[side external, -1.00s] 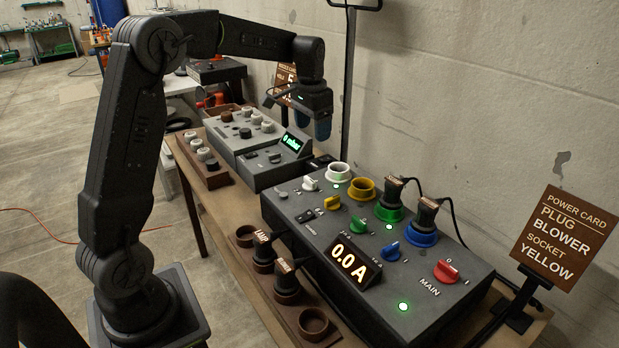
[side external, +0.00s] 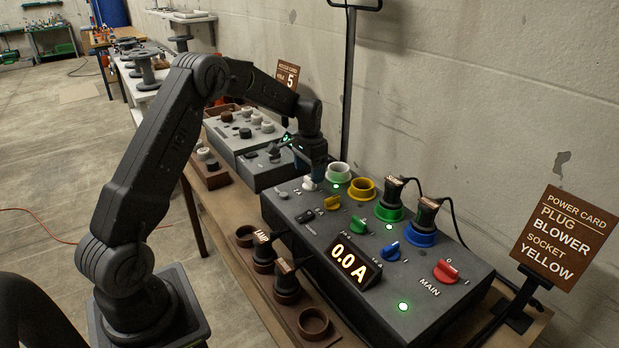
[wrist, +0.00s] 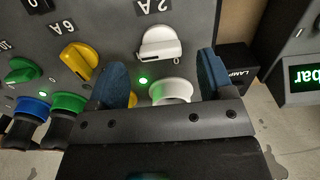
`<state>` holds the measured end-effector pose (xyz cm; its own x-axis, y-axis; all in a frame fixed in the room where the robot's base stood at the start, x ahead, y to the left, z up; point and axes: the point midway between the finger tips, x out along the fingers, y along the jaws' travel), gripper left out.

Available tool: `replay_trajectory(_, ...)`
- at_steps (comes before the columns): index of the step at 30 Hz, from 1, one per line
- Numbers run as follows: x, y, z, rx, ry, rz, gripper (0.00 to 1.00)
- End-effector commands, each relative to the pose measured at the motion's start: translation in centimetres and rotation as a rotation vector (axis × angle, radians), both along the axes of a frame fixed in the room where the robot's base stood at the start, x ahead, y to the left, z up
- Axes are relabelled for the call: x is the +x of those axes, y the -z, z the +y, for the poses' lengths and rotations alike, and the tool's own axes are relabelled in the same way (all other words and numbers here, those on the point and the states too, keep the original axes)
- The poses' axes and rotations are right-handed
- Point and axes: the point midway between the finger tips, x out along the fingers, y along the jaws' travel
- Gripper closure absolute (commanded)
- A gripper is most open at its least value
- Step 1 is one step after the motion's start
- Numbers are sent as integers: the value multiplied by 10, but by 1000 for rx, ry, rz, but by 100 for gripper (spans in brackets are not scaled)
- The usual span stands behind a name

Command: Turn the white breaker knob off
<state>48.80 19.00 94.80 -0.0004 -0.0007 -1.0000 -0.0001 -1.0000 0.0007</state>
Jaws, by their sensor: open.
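The white breaker knob (side external: 309,184) sits at the far left end of the grey power panel (side external: 278,217), in front of the white socket (side external: 339,173). In the wrist view the white knob (wrist: 159,44) shows beside the label 2A, just beyond my fingertips, with a lit green lamp (wrist: 143,81) near it. My gripper (wrist: 160,75) is open and empty, one blue finger to each side of the knob's line. In the side view my gripper (side external: 311,172) is low over the knob and partly covers the area behind it. I cannot tell whether it touches the knob.
Close to the white knob is the yellow knob (side external: 332,203); green (side external: 358,223), blue (side external: 390,251) and red MAIN (side external: 446,271) knobs stand further right. Plugs fill the green and blue sockets. The display (side external: 355,262) reads 0.0 A. A card stand (side external: 564,238) is at right.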

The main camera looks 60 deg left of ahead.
Motion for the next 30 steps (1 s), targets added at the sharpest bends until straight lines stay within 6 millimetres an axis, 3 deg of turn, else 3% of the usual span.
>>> replay_trajectory(6, 0, 23, 0, 0, 0, 0, 26)
replay_trajectory(17, 0, 28, 0, 0, 0, -1, 26)
replay_trajectory(30, 0, 27, 0, 0, 0, -1, 68)
